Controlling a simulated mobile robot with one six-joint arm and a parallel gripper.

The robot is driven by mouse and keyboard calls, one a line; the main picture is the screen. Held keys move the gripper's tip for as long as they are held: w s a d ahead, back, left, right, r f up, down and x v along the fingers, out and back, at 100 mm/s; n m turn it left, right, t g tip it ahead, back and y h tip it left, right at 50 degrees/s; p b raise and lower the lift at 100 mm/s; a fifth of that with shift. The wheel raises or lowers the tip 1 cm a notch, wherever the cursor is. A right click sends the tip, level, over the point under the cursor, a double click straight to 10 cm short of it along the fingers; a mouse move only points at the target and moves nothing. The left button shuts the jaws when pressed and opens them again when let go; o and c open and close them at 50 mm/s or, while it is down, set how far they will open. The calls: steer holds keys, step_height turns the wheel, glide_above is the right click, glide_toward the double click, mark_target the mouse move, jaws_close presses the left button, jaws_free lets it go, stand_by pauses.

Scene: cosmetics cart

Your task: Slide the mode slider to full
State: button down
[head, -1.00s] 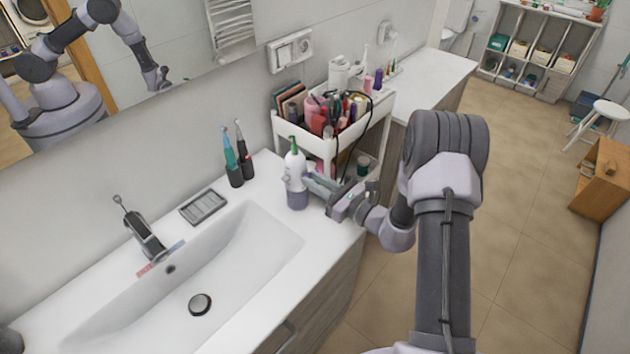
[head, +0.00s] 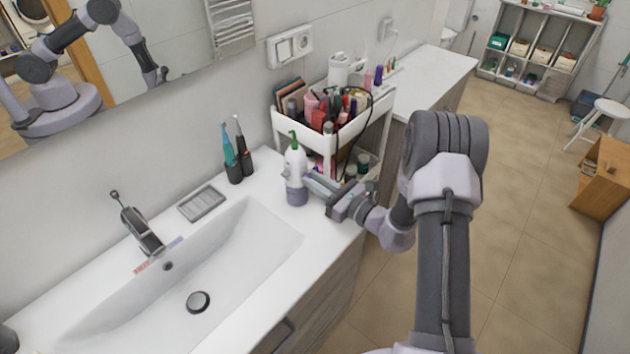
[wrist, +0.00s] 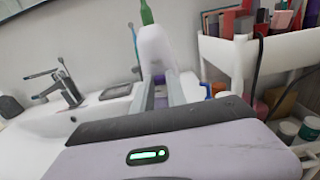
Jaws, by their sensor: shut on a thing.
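A white pump bottle (head: 295,168) with a green top and a purple lower part stands on the white counter near its right end. My gripper (head: 302,181) reaches it from the right and is shut on its body. In the wrist view the bottle (wrist: 157,48) stands upright beyond and between my two fingers. The near side of the bottle is partly hidden by the fingers. I cannot make out a mode slider in either view.
A sink (head: 190,285) with a tap (head: 143,232) lies left of the bottle. Two electric toothbrushes (head: 237,155) and a soap dish (head: 201,203) stand behind. A full white cart (head: 300,137) with a hanging black cable is close behind my gripper.

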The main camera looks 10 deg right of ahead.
steer(key=c, duration=1.3)
jaws_free()
steer(key=p+v, duration=0.1)
steer(key=v, duration=1.6)
steer(key=shift+s+d, duration=0.1)
steer(key=shift+s, duration=0.05)
